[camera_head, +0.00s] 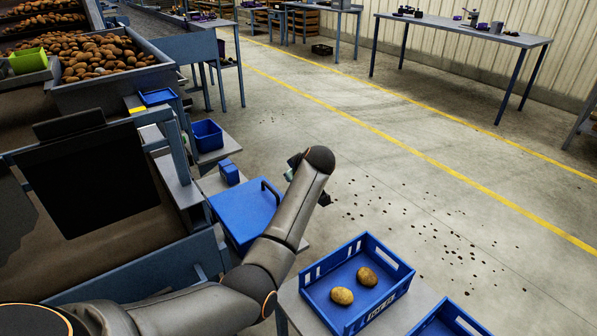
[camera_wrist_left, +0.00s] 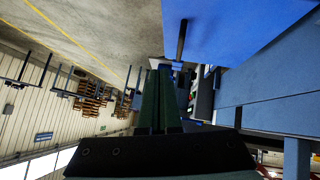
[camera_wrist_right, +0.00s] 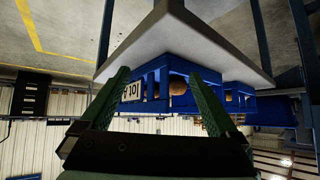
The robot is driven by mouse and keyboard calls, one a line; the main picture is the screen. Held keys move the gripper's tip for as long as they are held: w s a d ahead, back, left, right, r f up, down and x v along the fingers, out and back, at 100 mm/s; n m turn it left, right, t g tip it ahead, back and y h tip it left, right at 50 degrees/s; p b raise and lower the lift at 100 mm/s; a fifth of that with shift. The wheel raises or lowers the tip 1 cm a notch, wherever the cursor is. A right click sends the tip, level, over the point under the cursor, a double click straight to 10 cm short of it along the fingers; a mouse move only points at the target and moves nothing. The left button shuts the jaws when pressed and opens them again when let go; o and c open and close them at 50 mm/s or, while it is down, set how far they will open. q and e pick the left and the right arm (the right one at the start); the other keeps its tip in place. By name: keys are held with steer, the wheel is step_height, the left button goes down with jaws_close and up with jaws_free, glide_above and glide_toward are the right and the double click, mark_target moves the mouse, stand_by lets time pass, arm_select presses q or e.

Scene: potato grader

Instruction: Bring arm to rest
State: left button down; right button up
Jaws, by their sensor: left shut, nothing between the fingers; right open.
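My left arm reaches in from the lower left in the head view, its wrist above the floor beside a blue lidded box (camera_head: 243,212). My left gripper is mostly hidden behind that wrist. In the left wrist view the left gripper (camera_wrist_left: 161,75) has its green fingers together and empty, pointing past the blue surface with its dark handle (camera_wrist_left: 182,40). My right gripper (camera_wrist_right: 160,80) shows only in the right wrist view. Its green fingers are apart and empty. A blue crate (camera_wrist_right: 152,88) on a grey table (camera_wrist_right: 190,38) appears beyond them.
The blue crate (camera_head: 328,306) holding two potatoes (camera_head: 342,296) (camera_head: 367,277) stands on the table at the lower right, with another blue crate (camera_head: 446,322) next to it. The grader (camera_head: 105,180) fills the left. Open floor lies to the right, with dark crumbs scattered on it.

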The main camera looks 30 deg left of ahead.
steer(key=shift+w+r, duration=0.15)
arm_select(q)
steer(key=s+d+f+m+h, duration=0.1)
steer(key=s+d+f+m, duration=0.25)
steer(key=s+f, duration=0.4)
steer(key=s+d+f+m+h, duration=0.2)
steer(key=s+d+f+m, duration=0.15)
steer(key=s, duration=0.65)
steer(key=s+d+m+g+h, duration=0.1)
steer(key=s+d+m+h, duration=0.35)
steer(key=s, duration=0.65)
steer(key=s+d+m+g+h, duration=0.1)
steer(key=s+d+m, duration=0.5)
steer(key=s, duration=0.6)
arm_select(e)
steer(key=shift+r, duration=0.1)
steer(key=shift+r+p, duration=0.75)
steer(key=shift+p, duration=0.1)
arm_select(q)
steer(key=w+d+f+t+h+p, duration=0.1)
steer(key=w+d+f+t+p, duration=0.1)
steer(key=w+d+f+t, duration=0.2)
steer(key=shift+w+d+f+n+t, duration=0.4)
steer(key=shift+f+t, duration=0.3)
steer(key=shift+f, duration=1.15)
arm_select(e)
steer(key=shift+r, duration=1.25)
arm_select(q)
steer(key=shift+h, duration=0.25)
